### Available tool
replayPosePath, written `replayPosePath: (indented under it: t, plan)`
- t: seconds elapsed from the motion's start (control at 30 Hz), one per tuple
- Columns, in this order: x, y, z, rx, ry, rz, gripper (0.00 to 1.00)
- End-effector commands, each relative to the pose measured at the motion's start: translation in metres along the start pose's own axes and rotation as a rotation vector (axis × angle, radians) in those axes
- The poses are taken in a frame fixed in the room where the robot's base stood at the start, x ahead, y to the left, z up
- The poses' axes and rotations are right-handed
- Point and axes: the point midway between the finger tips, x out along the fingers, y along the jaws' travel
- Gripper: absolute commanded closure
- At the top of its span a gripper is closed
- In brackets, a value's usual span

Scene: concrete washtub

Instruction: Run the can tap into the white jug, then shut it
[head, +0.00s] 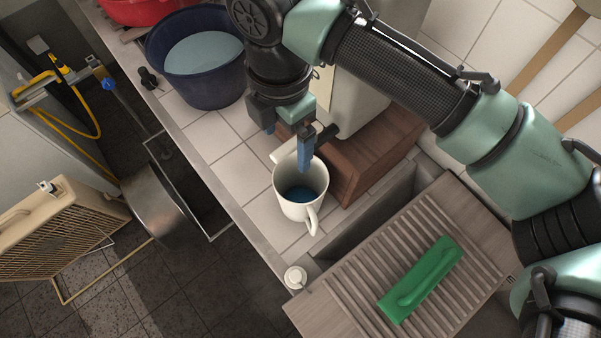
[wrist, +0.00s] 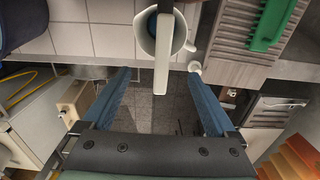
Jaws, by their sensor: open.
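The white jug (head: 292,208) stands upright on the tiled counter with blue liquid inside and its handle towards the front right; it also shows in the wrist view (wrist: 147,44). The cream can (head: 362,108) stands on a brown wooden block (head: 375,158) behind the jug, partly hidden by my arm. A pale tap lever (head: 281,154) shows above the jug; in the wrist view the lever (wrist: 161,72) points out between my fingers. My gripper (head: 287,143) is open above the jug, with one blue finger on each side of the lever, apart from it in the wrist view (wrist: 160,75). I cannot tell whether liquid is flowing.
A dark blue tub (head: 200,90) of liquid and a red basin (head: 140,10) stand at the back left. A green brush (head: 420,280) lies on the ribbed washboard (head: 350,300) at right. A small white bottle (head: 295,277) stands near the counter edge, in front of the jug.

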Motion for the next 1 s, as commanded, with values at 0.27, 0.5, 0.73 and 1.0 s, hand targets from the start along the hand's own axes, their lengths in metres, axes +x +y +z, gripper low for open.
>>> replayPosePath:
  t: [0.27,0.5,0.73,1.0]
  plan:
    - [0.000,0.000,0.000,0.001,0.000,0.000,0.03]
    - [-0.016,0.000,0.000,0.001,0.001,0.000,0.03]
    - [-0.040,0.000,-0.001,0.000,0.001,0.001,0.03]
    - [-0.067,0.000,-0.001,0.000,0.001,0.000,0.03]
